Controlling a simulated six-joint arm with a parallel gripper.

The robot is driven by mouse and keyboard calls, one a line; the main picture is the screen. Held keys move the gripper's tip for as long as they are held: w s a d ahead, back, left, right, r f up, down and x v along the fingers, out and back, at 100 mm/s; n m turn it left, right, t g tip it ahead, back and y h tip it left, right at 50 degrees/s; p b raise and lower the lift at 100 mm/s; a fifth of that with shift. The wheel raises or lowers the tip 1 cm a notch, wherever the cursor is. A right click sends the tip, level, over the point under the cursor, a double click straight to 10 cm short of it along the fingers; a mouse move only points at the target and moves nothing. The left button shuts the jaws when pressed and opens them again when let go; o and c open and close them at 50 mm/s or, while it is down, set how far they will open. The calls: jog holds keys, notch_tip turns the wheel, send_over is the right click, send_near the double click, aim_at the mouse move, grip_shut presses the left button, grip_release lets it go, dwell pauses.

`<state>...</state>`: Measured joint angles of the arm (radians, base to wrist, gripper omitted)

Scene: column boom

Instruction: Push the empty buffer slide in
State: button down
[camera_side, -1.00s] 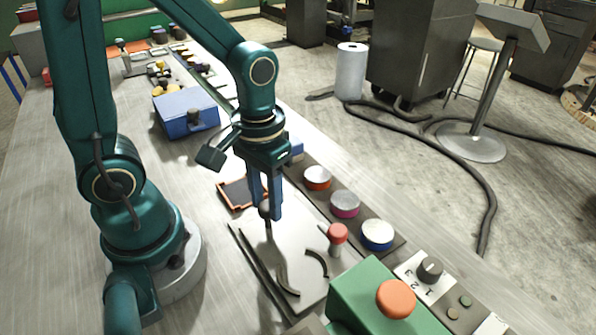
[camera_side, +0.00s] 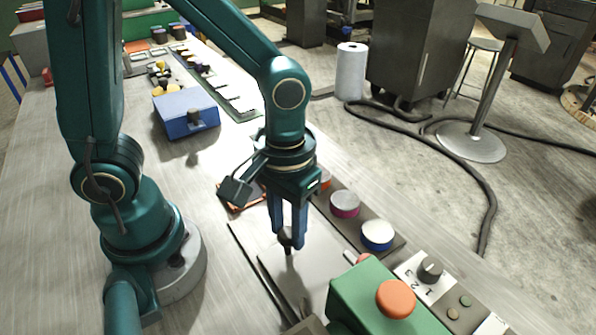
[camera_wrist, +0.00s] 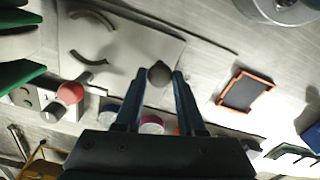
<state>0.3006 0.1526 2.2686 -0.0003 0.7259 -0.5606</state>
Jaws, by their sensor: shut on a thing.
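The buffer slide (camera_side: 319,249) is a flat light-grey plate on the bench. It also shows in the wrist view (camera_wrist: 128,42), with two dark curved ribs (camera_wrist: 90,57) and nothing between them. A dark round knob (camera_wrist: 159,74) stands at one end of the plate. My gripper (camera_side: 287,239) is shut on this knob, with one blue finger on each side of it. In the side view the knob (camera_side: 286,243) is partly hidden by the fingers, and the green housing (camera_side: 378,300) covers the slide's near end.
A red-topped post (camera_wrist: 70,93) stands beside the housing, mostly hidden in the side view. White-blue (camera_side: 377,235) and magenta (camera_side: 345,204) round pieces sit in a strip along the right edge. An orange-framed dark tray (camera_wrist: 245,90) lies behind the gripper. A blue box (camera_side: 187,113) stands farther back.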

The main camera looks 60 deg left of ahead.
send_over(319, 293)
jog(key=shift+w, duration=0.1)
jog(key=shift+d, duration=0.1)
jog(key=c, duration=0.5)
grip_release()
jog(key=shift+r, duration=0.1)
notch_tip(319, 293, up, 5)
